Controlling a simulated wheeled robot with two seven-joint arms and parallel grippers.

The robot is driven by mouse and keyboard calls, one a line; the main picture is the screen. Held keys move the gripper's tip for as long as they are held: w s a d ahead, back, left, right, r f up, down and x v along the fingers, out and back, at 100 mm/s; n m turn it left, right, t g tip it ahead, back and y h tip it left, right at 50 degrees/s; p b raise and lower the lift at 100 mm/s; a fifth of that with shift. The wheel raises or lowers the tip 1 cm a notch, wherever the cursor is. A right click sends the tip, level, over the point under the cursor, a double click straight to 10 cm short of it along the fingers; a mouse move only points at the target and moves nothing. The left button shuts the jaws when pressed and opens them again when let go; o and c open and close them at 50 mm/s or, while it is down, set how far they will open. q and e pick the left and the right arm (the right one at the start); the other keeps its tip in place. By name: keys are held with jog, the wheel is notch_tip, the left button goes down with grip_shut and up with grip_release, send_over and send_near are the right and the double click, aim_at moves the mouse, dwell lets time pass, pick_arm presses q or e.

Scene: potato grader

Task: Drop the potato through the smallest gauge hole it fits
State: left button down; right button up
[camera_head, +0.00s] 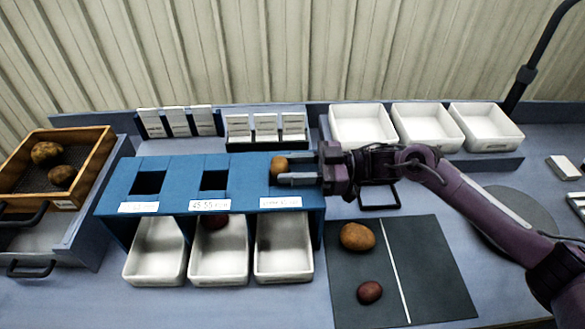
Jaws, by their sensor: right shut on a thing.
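A blue gauge stand (250,162) stands left of centre with square holes in its top and a white label in front of each. The left hole (148,184) and middle hole (214,180) show open and dark. My right gripper (288,171) is shut on a brown potato (278,165) at the right end of the stand, over the right label (281,202). The potato and gripper hide the right hole, and I cannot tell whether the potato is partly in it. My left gripper is not in view.
A dark mat (430,270) at the front right holds a large brown potato (357,237) and a small red one (370,292). A wooden crate (95,150) with potatoes stands at the left. White trays (425,128) and card holders (265,135) line the back.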

jog(key=o, duration=1.1)
jog(key=shift+s+f, duration=0.25)
jog(key=shift+f, duration=0.75)
jog(key=o, duration=0.7)
jog(key=shift+w+d+r+p, duration=0.15)
jog(key=shift+d+r+p, duration=0.2)
jog(key=shift+d+r, duration=0.15)
jog(key=d, duration=0.1)
jog(key=d+r, duration=0.1)
jog(key=d+r+p, duration=0.1)
jog(key=d, duration=0.1)
jog(key=shift+w, duration=0.15)
jog(key=shift+d+r, duration=0.1)
jog(key=shift+r, duration=0.15)
jog(key=shift+a, duration=0.2)
jog(key=shift+d, duration=0.1)
